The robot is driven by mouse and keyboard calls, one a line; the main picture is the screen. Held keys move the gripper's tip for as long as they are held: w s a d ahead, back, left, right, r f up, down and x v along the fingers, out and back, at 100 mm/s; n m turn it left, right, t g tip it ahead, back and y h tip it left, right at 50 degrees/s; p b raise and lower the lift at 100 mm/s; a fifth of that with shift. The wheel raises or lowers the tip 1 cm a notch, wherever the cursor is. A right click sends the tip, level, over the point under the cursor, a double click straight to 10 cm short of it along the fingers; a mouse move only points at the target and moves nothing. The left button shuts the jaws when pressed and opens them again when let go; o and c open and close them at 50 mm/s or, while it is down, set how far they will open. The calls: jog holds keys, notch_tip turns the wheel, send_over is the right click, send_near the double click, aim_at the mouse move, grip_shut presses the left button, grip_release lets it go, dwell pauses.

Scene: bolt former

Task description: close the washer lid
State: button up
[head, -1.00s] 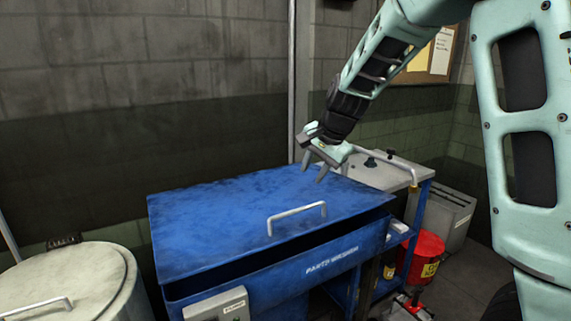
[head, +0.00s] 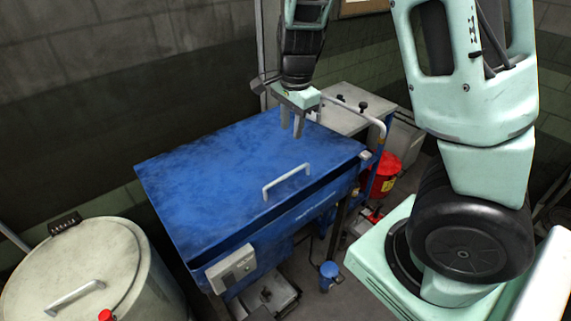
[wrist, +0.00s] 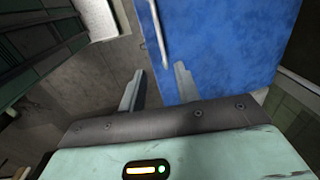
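The blue washer lid (head: 225,180) lies nearly flat over the blue parts washer (head: 290,228) in the head view. A pale bar handle (head: 287,181) is fixed near its front edge. Whether a gap remains under the front edge is hard to tell from this angle. My gripper (head: 292,129) is above the lid's rear right part, fingers pointing down, apart and empty. Contact with the lid cannot be made out. In the wrist view my gripper's two fingers (wrist: 158,80) are spread, with the lid (wrist: 230,45) and its handle (wrist: 158,35) beyond them.
A grey drum (head: 90,265) with a handled lid stands at the left. A grey-topped blue cart (head: 340,112) and a red can (head: 381,174) are at the right. A control box (head: 232,268) sits on the washer's front. A wall runs behind.

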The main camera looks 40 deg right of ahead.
aim_at(288, 175)
jog(key=f, duration=0.5)
jog(key=w+f, duration=0.1)
jog(key=f, duration=0.4)
jog(key=f+b, duration=0.1)
jog(key=f, duration=0.4)
jog(key=shift+w+f, duration=0.2)
jog(key=shift+f, duration=0.1)
grip_shut()
